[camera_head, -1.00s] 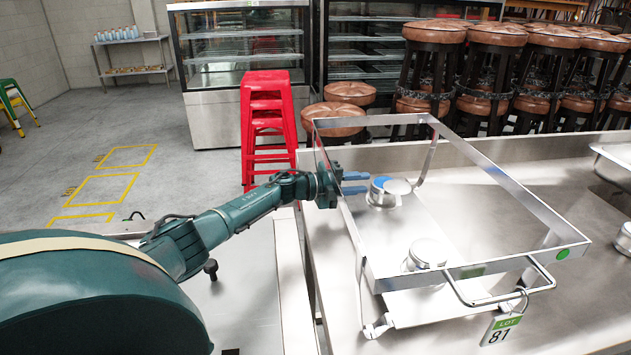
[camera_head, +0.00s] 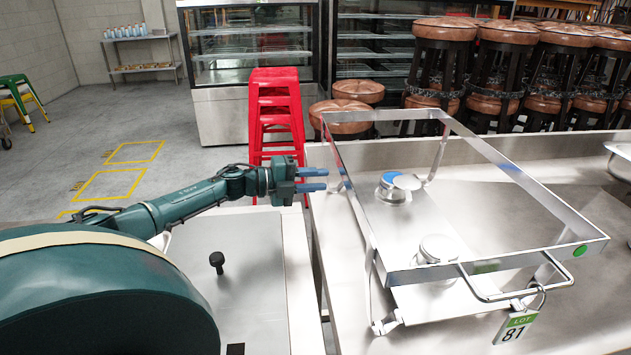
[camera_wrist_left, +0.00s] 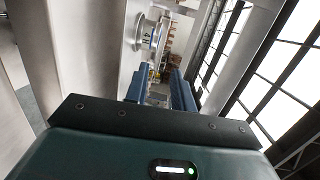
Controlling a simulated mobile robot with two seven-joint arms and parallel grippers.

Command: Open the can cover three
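A silver can (camera_head: 392,192) stands inside the metal frame at its far left. Its blue top is partly bare, and a round silver cover (camera_head: 407,182) sits off to the right side of it. A second silver can (camera_head: 436,250) stands nearer the front, with a silver top and no blue showing. My left gripper (camera_head: 325,180) is outside the frame, left of the blue-topped can and apart from it. Its blue fingers are spread with nothing between them, as the left wrist view (camera_wrist_left: 160,90) also shows. My right gripper is not in view.
The open rectangular metal frame (camera_head: 520,170) surrounds both cans on the steel counter (camera_head: 350,300). Red stacked stools (camera_head: 276,110) stand behind my left gripper.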

